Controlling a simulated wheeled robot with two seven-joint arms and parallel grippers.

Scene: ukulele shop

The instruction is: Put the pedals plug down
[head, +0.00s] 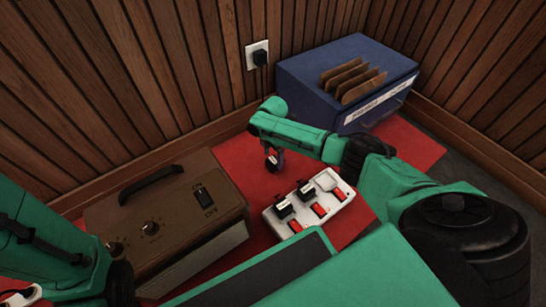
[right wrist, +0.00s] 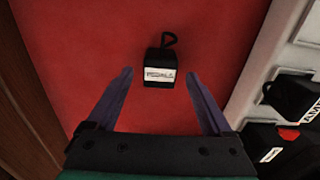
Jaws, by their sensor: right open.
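The pedals plug (right wrist: 158,72) is a small black block with a white label and a black loop on top. It sits on the red mat (right wrist: 90,40), between and slightly beyond my right gripper's spread fingertips (right wrist: 160,80), with a gap on both sides. The label is too small to read surely.
The strip carries two black plugs and red switches. A brown amplifier (head: 160,228) stands left, a blue file box (head: 310,80) behind. A black plug (head: 260,57) is in the wall outlet. Bare red mat lies between amplifier and strip.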

